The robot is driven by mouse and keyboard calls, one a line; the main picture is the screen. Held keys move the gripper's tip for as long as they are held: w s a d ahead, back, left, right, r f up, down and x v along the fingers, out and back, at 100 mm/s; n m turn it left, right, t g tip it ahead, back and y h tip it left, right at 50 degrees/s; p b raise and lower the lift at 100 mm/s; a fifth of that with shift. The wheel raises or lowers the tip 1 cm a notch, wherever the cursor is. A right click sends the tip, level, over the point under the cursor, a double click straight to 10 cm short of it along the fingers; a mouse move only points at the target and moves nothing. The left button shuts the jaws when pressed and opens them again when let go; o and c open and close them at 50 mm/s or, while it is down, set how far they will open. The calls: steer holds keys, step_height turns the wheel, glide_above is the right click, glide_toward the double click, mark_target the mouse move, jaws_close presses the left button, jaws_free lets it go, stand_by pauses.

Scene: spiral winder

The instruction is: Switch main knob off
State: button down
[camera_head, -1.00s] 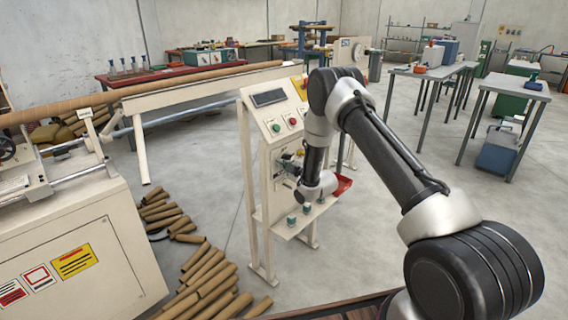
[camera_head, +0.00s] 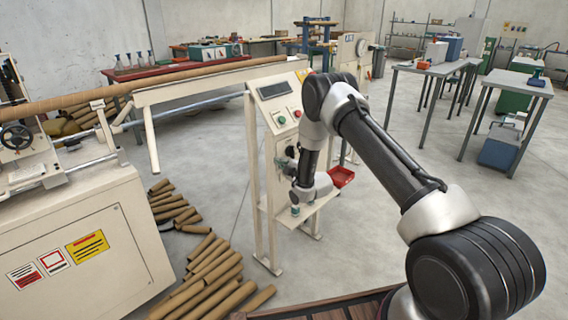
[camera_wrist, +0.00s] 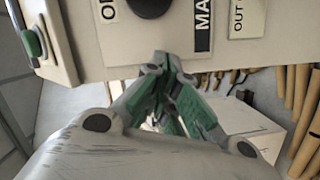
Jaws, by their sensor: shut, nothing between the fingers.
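In the wrist view a black round knob (camera_wrist: 149,6) is cut off by the top edge, on a pale panel (camera_wrist: 118,48) beside a partly visible label starting "MA" (camera_wrist: 203,22). I cannot read the knob's setting. My gripper (camera_wrist: 167,62) has green-padded fingers, its tips together and empty, just below the knob in the picture. Whether they touch the panel is unclear. In the head view the pale control stand (camera_head: 254,165) is at the centre, with my gripper (camera_head: 284,163) at its front. The knob cannot be made out there.
The stand's upper console has a display (camera_head: 275,89), a green button (camera_head: 281,119) and a red one. Cardboard tubes (camera_head: 210,262) lie on the floor left. Open floor lies to the right.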

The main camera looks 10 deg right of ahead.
steer(key=f+v, duration=0.1)
steer(key=v, duration=0.8)
steer(key=shift+s+d, duration=0.15)
